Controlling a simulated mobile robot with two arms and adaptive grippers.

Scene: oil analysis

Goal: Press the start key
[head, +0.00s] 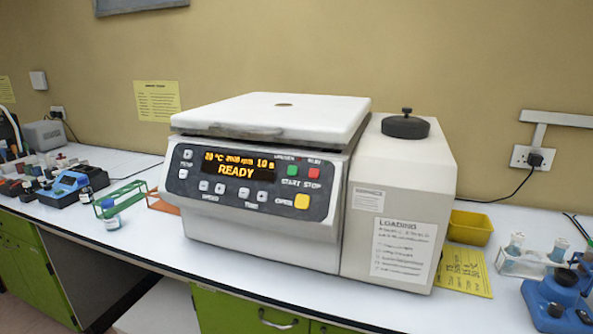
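A white and grey centrifuge (265,243) stands on the bench in the middle of the head view, with its flat lid (270,112) down. Its dark control panel has an orange display (238,166) that reads READY. The green start key (293,171) sits at the upper right of the panel, just left of the red stop key (314,173). A yellow open key (301,201) is below them. Neither of my grippers is in view.
The white bench (150,232) is clear in front of the centrifuge.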

